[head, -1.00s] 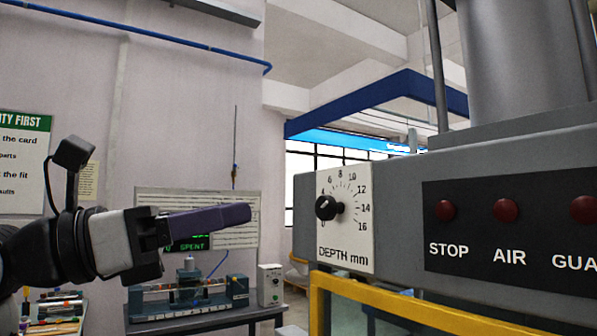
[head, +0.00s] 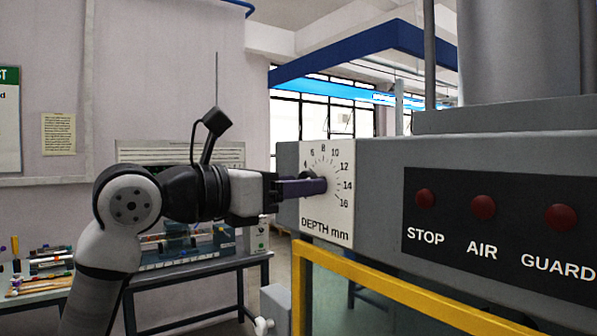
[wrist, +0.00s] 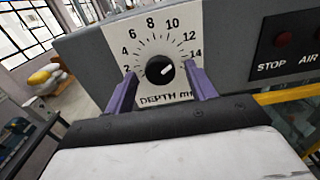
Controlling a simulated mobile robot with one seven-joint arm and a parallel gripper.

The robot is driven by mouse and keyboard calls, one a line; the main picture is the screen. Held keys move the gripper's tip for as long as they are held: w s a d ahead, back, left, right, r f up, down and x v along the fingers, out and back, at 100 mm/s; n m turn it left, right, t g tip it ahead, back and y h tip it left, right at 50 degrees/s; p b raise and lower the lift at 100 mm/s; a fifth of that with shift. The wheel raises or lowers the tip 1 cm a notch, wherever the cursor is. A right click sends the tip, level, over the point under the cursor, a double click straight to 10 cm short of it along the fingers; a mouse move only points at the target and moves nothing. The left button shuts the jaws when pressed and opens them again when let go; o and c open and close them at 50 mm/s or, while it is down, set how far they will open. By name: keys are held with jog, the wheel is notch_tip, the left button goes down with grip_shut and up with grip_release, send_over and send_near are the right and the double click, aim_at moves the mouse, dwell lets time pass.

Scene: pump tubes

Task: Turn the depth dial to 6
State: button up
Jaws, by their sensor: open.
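The depth dial plate (head: 326,229) is white with black numbers and "DEPTH mm", on the front of the grey machine. In the wrist view, its black round knob (wrist: 158,72) sits at the centre of the scale. A small white mark shows toward the knob's right side; I cannot tell the exact reading. My gripper (head: 318,186) is open, its purple fingers reaching toward the dial. In the wrist view, the fingers of my gripper (wrist: 162,72) stand left and right of the knob, with gaps on both sides. In the head view they mostly hide the knob.
Red STOP (head: 425,198), AIR (head: 484,207) and GUARD (head: 560,217) buttons sit right of the dial. A yellow frame (head: 390,288) runs below the panel. A bench with a rig (head: 175,250) stands behind my arm.

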jog(key=shift+w+d, duration=0.3)
jog(key=shift+d, duration=0.2)
jog(key=c, duration=0.9)
jog(key=shift+c, duration=0.2)
jog(key=shift+n, duration=0.3)
